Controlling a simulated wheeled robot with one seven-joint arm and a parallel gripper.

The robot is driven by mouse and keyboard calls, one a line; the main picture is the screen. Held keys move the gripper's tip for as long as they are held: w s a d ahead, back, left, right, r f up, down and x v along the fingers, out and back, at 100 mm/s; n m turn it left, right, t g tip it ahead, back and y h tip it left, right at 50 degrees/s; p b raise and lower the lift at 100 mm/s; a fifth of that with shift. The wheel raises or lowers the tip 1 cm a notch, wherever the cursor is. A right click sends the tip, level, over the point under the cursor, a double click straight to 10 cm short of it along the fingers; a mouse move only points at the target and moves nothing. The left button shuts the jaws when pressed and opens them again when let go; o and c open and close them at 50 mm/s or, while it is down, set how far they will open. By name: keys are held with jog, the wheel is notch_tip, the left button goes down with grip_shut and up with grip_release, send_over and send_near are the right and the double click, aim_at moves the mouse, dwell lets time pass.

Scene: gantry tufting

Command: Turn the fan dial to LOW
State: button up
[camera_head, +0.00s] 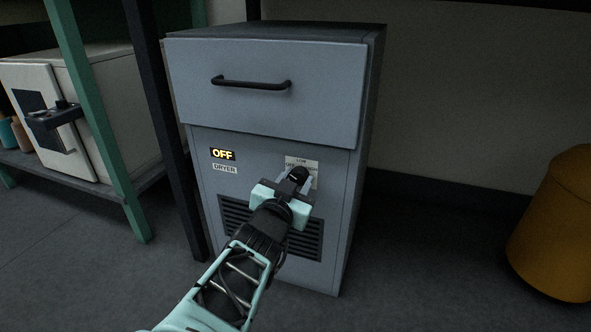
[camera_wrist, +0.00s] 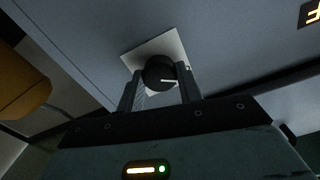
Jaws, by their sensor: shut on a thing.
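The fan dial (camera_wrist: 157,73) is a round black knob with a white pointer line, set on a pale label plate (camera_head: 302,163) on the front of the grey dryer cabinet (camera_head: 200,150). The plate carries small lettering, with LOW at its top and OFF at its left. My gripper (camera_head: 296,178) reaches the dial from the front and is shut on it. In the wrist view its two fingers (camera_wrist: 160,90) stand on either side of the knob. A lit display (camera_head: 223,154) on the cabinet reads OFF, above a DRYER label (camera_head: 225,168). My gripper partly hides the dial in the head view.
A drawer with a black handle (camera_head: 251,84) is above the dial, and a vent grille (camera_head: 235,216) is below. A green-legged rack (camera_head: 100,120) with a white box (camera_head: 45,110) stands left. A yellow bin (camera_head: 553,225) stands right. Floor between cabinet and bin is clear.

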jog(key=shift+r+p, duration=0.2)
jog(key=shift+p, duration=0.4)
jog(key=p, duration=0.2)
jog(key=m+p, duration=0.1)
jog(key=shift+r+m+p, duration=0.25)
jog(key=shift+m+p, duration=0.05)
jog(key=shift+p, duration=0.1)
jog(key=shift+f+m+p, duration=0.15)
jog(key=shift+m+p, duration=0.55)
jog(key=shift+p, duration=0.25)
jog(key=m+p, duration=0.1)
jog(key=m, duration=0.3)
jog(key=shift+f, duration=0.2)
jog(key=shift+m, duration=2.3)
jog(key=o, duration=1)
jog(key=shift+f, duration=0.1)
